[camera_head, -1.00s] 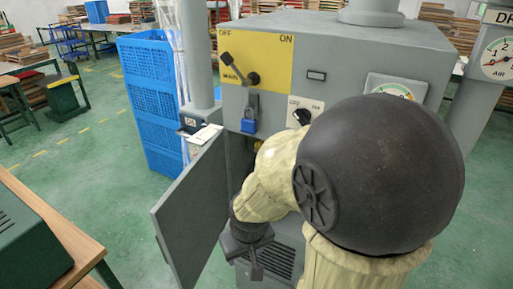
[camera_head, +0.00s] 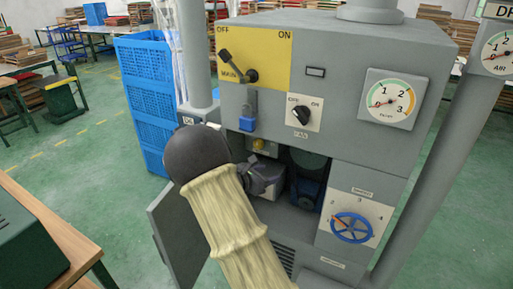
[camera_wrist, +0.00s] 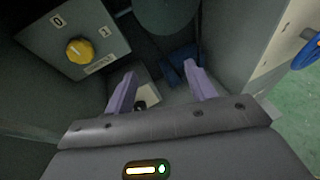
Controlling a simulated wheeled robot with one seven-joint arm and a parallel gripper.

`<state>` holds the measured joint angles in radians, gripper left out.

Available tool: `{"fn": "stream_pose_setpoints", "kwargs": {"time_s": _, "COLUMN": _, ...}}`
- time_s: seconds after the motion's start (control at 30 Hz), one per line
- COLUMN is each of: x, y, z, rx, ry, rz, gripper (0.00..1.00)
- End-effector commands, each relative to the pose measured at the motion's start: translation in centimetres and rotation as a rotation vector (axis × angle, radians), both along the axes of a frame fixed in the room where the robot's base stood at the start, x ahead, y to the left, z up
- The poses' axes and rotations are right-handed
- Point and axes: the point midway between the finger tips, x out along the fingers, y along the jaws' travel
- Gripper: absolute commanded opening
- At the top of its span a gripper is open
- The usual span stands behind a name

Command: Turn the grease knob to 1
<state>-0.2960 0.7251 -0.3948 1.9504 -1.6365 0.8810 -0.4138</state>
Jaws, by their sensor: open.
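The grease knob (camera_wrist: 79,51) is a round yellow knob on a grey plate with 0 at its upper left and 1 at its upper right. The direction it points is too small to tell. In the head view a yellow bit of it (camera_head: 259,145) shows at the top of the open cabinet compartment. My gripper (camera_wrist: 162,84) is open, its two purple fingers apart with nothing between them. The fingers are right of and below the knob in the wrist view, not touching it. In the head view my gripper (camera_head: 274,186) is at the compartment opening, partly hidden by my arm.
The grey cabinet door (camera_head: 178,235) hangs open at the left. A blue motor-like part (camera_head: 306,192) sits inside the compartment. A blue handwheel (camera_head: 352,227) is on the right panel. A blue padlock (camera_head: 247,124) and black fan switch (camera_head: 301,114) are above the opening.

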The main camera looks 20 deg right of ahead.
Motion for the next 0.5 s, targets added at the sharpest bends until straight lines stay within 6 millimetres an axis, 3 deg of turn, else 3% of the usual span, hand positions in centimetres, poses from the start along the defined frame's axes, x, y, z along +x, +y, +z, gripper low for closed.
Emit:
{"fn": "stream_pose_setpoints", "kwargs": {"time_s": 0.1, "x": 4.8, "y": 1.0, "z": 0.8, "rx": -0.227, "ry": 0.076, "rz": 0.173, "gripper": 0.55}}
{"fn": "stream_pose_setpoints", "kwargs": {"time_s": 0.2, "x": 7.5, "y": 2.1, "z": 1.5, "rx": -0.366, "ry": 0.116, "rz": 0.275, "gripper": 0.55}}
{"fn": "stream_pose_setpoints", "kwargs": {"time_s": 0.33, "x": 9.0, "y": 3.0, "z": 2.0, "rx": -0.448, "ry": 0.138, "rz": 0.336, "gripper": 0.55}}
{"fn": "stream_pose_setpoints", "kwargs": {"time_s": 0.5, "x": 9.1, "y": 3.1, "z": 2.0, "rx": -0.454, "ry": 0.139, "rz": 0.34, "gripper": 0.55}}
